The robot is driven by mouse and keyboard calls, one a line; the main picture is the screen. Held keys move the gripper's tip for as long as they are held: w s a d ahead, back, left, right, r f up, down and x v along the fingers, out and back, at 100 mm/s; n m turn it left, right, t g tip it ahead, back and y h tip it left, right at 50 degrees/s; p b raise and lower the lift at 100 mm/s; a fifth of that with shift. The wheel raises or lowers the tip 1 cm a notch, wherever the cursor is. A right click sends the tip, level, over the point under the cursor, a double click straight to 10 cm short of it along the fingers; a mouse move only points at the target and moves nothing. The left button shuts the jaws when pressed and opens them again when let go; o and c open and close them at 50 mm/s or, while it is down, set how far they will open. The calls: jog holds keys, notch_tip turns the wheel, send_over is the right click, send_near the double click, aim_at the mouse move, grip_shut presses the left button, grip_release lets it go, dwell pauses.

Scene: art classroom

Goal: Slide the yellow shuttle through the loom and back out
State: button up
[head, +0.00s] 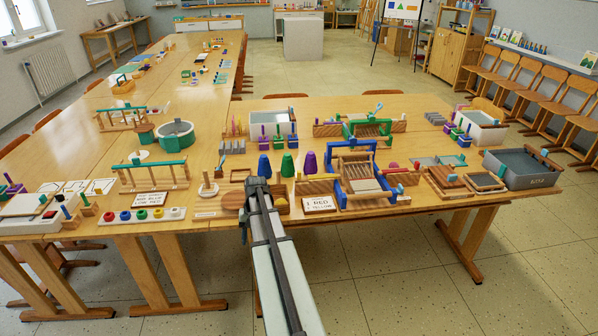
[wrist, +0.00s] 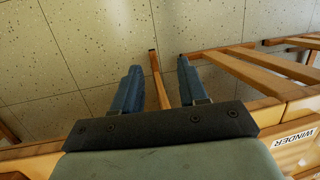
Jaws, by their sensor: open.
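The blue-framed loom (head: 343,196) stands upright on the near table, right of my gripper, with pale threads inside it. A card (head: 318,204) reading "1 RED" and "2 YELLOW" stands at its left. A small yellow piece (head: 282,207) lies just right of my arm; it is too small and partly covered to tell whether it is the yellow shuttle. My gripper (head: 257,183) is at the table's front edge, left of the loom and apart from it. In the wrist view, its two blue fingers (wrist: 158,80) are apart with nothing between them; the floor shows beyond.
Blue (head: 263,166), green (head: 287,166) and purple (head: 310,163) cones stand behind my gripper. A green-framed loom (head: 385,130) stands behind the blue one. A grey tub (head: 520,170) is at the right. A "WINDER" label (wrist: 294,138) shows in the wrist view.

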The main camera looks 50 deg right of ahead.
jog(key=shift+m+t, duration=0.6)
jog(key=shift+m, duration=0.1)
jog(key=d+r, duration=0.6)
jog(key=r, duration=0.1)
jog(key=s+d+r, duration=0.1)
jog(key=d+r, duration=0.2)
jog(key=shift+d+r, duration=0.2)
jog(key=shift+d, duration=0.2)
jog(key=w+d+r+h, duration=0.1)
jog(key=w+d+r, duration=0.1)
jog(key=d+r, duration=0.55)
notch_tip(320, 180, up, 8)
jog(key=n+g+h, duration=0.1)
jog(key=h, duration=0.1)
send_over(299, 171)
notch_tip(299, 171, down, 14)
jog(key=shift+w+d, duration=0.15)
grip_shut()
